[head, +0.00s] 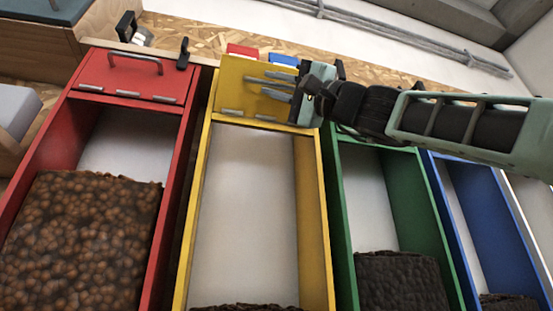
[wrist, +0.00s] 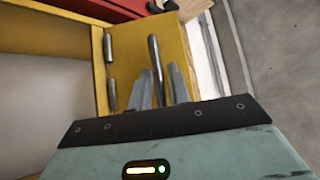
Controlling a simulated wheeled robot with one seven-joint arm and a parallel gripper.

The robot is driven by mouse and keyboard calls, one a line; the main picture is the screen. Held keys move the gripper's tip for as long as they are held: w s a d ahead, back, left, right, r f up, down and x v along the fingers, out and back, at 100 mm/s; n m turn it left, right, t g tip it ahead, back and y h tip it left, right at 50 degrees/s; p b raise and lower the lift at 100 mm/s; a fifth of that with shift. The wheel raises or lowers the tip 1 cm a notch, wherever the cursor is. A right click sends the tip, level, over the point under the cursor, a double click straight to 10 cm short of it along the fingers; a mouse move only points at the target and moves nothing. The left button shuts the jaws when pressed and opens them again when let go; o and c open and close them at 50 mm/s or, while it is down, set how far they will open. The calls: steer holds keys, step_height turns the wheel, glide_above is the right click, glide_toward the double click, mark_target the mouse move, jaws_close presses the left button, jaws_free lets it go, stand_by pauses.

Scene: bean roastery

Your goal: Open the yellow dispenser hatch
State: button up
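The yellow dispenser (head: 318,225) stands in the middle of the head view, a tall bin with a pale inside. Its yellow hatch (head: 233,92) is a flat panel at its top end and looks shut, with silver hinges along the lower edge. My gripper (head: 278,86) reaches in from the right over this panel. In the wrist view the two grey fingers (wrist: 160,78) straddle the hatch's bar handle (wrist: 154,48), one on each side. Narrow gaps seem to show beside the bar, so the fingers look open around it. Dark contents show at the bin's bottom.
A red dispenser (head: 179,150) with brown beans stands to the left, its hatch shut. A green dispenser (head: 341,205) and a blue one (head: 446,215) stand to the right, below my arm. A wooden floor and pipes along a white wall lie behind.

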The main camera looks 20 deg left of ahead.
steer(key=shift+f, duration=0.1)
steer(key=b+v, duration=1.4)
steer(key=v, duration=0.3)
steer(key=shift+d, duration=0.2)
